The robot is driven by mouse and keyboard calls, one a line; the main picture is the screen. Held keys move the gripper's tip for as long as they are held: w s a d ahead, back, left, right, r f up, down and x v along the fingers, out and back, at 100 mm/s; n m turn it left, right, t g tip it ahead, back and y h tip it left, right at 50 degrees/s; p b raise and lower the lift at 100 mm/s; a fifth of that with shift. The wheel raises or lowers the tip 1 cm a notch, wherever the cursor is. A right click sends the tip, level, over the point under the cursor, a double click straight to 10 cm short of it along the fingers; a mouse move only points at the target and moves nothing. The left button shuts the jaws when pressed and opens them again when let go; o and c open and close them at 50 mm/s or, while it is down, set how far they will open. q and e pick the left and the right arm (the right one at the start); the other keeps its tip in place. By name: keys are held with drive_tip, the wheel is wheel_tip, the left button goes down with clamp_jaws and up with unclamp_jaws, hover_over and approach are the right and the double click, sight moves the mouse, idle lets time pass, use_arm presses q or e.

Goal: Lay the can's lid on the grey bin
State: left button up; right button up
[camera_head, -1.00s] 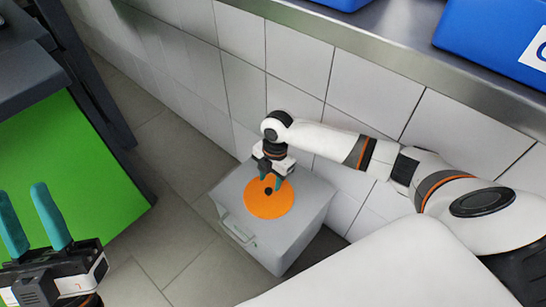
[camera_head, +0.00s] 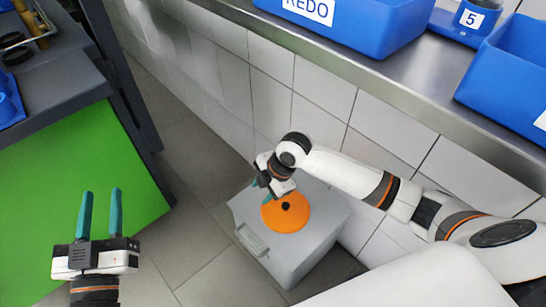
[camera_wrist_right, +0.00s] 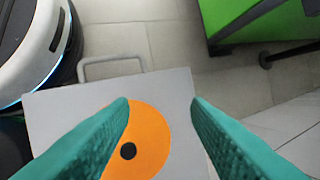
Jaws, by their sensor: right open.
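The can's lid, an orange disc (camera_head: 291,217) with a black knob at its centre, lies flat on top of the closed grey bin (camera_head: 318,240). In the right wrist view the lid (camera_wrist_right: 150,138) rests on the bin's grey top (camera_wrist_right: 68,112), and nothing is held. My right gripper (camera_head: 262,192) is open and empty, at the lid's upper-left edge and apart from the knob. Its teal fingers (camera_wrist_right: 160,102) stand wide apart. My left gripper (camera_head: 102,190) is open and empty, far to the left of the bin. The can is not seen.
A steel shelf (camera_head: 400,90) with blue bins (camera_head: 350,27) runs along the tiled wall above my right arm. A dark bench with a green panel (camera_head: 80,175) stands at the left. Grey floor (camera_head: 195,215) is clear between the bench and the bin.

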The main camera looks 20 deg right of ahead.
drive_tip(key=s+a+r+m+t+y, duration=0.2)
drive_tip(key=a+r+m+t+y, duration=0.2)
drive_tip(key=a+r+m+t, duration=0.45)
drive_tip(key=s+d+r+m+t+h, duration=0.1)
drive_tip(key=s+d+r+m+t, duration=0.1)
drive_tip(key=r, duration=0.6)
drive_tip(key=s+d+r+m+t+h, duration=0.2)
drive_tip(key=s+d+r+m+t, duration=0.1)
drive_tip(key=r+m+t, duration=0.3)
drive_tip(key=shift+s+d+r+m+t, duration=0.35)
drive_tip(key=shift+d+r+t, duration=0.3)
drive_tip(key=shift+r, duration=0.2)
